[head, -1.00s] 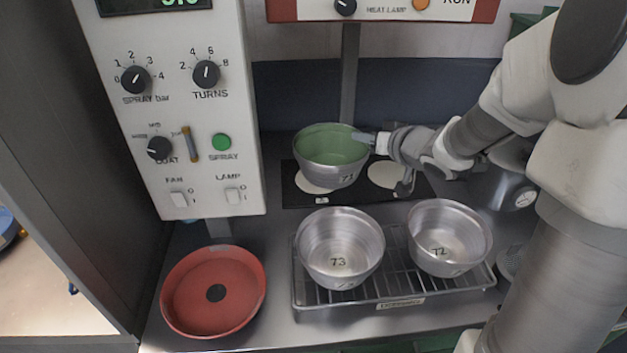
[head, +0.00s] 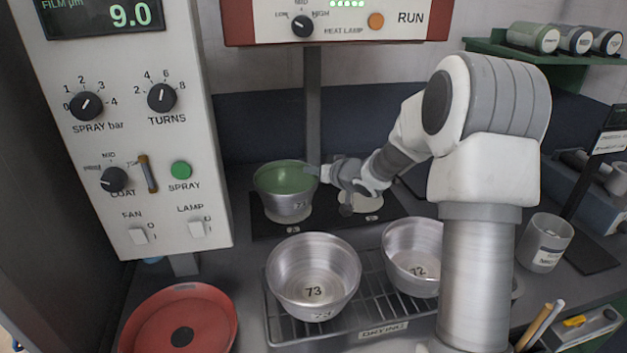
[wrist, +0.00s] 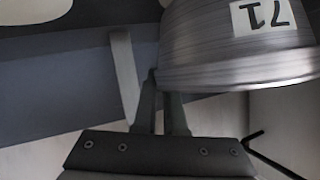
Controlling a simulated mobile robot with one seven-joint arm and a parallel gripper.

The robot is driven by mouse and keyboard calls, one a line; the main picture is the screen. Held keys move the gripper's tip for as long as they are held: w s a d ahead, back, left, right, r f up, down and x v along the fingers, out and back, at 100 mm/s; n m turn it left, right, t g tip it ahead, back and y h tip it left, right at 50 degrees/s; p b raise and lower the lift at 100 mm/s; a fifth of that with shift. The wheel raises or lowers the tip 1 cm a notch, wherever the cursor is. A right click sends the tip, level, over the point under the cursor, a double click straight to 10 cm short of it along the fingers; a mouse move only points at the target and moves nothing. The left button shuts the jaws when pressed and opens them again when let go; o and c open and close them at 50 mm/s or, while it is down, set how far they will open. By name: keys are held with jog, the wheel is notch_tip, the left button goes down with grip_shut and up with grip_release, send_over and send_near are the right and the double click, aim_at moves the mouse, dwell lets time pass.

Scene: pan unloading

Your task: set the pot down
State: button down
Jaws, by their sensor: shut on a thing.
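The pot marked 71 (head: 286,194) is silver with a green inside. It is upright over the left part of a black plate (head: 325,218) under the heat lamp. My gripper (head: 316,171) comes from the right and is shut on the pot's rim. In the wrist view, my gripper (wrist: 165,85) shows its fingers at the pot wall, beside the 71 label on the pot (wrist: 235,50). A pale round spot (head: 362,206) on the plate's right is partly hidden by my gripper. I cannot tell whether the pot's base touches the plate.
Silver pots 73 (head: 313,275) and 72 (head: 410,262) stand on the drying rack (head: 375,330) in front. A red round pan (head: 180,315) lies at the front left. The heat lamp box (head: 340,20) hangs above; a control panel (head: 130,150) stands at left.

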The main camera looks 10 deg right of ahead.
notch_tip(320, 180, down, 2)
jog(key=shift+r, duration=0.1)
jog(key=c, duration=1)
grip_release()
